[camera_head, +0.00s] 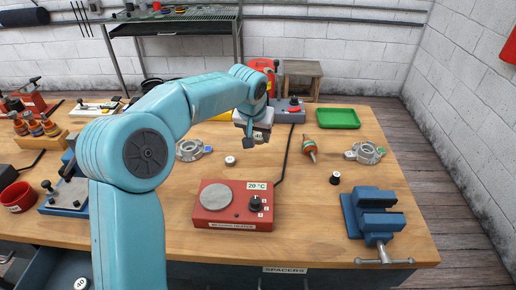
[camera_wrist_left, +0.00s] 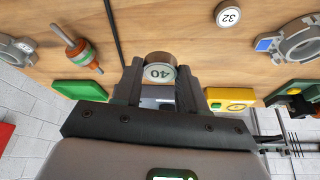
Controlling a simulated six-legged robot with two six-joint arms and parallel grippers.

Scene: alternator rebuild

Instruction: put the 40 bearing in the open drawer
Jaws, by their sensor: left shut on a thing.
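My left gripper (camera_head: 254,135) is shut on the 40 bearing, a short metal ring with a white "40" face. In the left wrist view the bearing (camera_wrist_left: 158,58) sits between the two dark fingers of the gripper (camera_wrist_left: 159,82). They are over the far middle of the workbench; the head view shows the bearing (camera_head: 260,137) only partly. An open drawer (camera_head: 40,268) juts out at the lower left, below the bench's front edge. A round white-topped part (camera_head: 81,284) lies in it, its number too small to read. My right gripper is not in view.
A bearing marked 32 (camera_wrist_left: 228,15) stands on the bench, left of my gripper in the head view (camera_head: 230,161). A red heater (camera_head: 233,222) and blue vise (camera_head: 370,215) stand near the front edge. A green tray (camera_head: 338,118) lies behind. A drawer front is labelled SPACERS (camera_head: 284,270).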

